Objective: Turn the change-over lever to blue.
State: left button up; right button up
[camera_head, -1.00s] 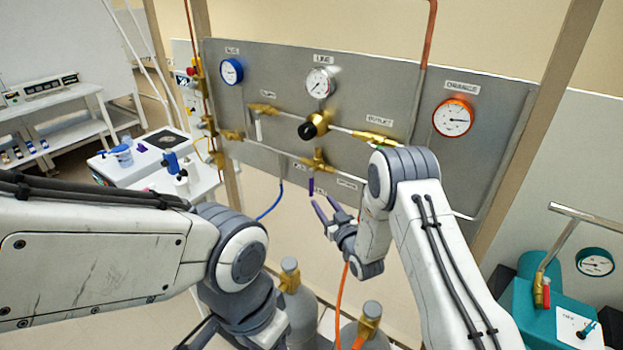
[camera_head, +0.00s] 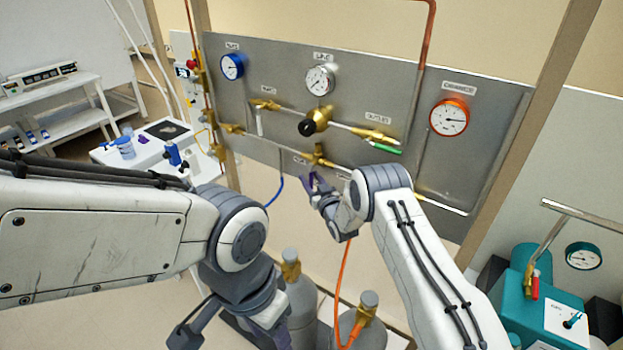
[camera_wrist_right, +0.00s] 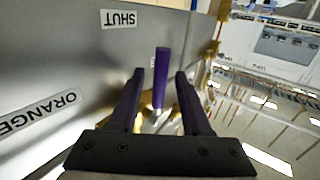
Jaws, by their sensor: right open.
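The change-over lever (camera_wrist_right: 162,75) is a purple handle on a pale stem, and in the right wrist view it shows between the two fingers of my right gripper (camera_wrist_right: 160,78). The fingers are open, with a gap on both sides of the lever; I cannot tell whether its tip is level with theirs. In the head view my right gripper (camera_head: 316,186) is just below the brass valve (camera_head: 318,156) at the panel's lower middle and mostly hides the lever. My left gripper (camera_head: 188,328) is low at the front, dark and partly cut off, far from the panel.
The grey panel (camera_head: 270,90) carries a blue gauge (camera_head: 232,66), a white line gauge (camera_head: 320,80), an orange gauge (camera_head: 449,118) and a black knob (camera_head: 307,128). A green-handled outlet valve (camera_head: 385,148) sits above my right forearm. Gas cylinders (camera_head: 300,305) stand below.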

grip_shut()
dwell(1.4)
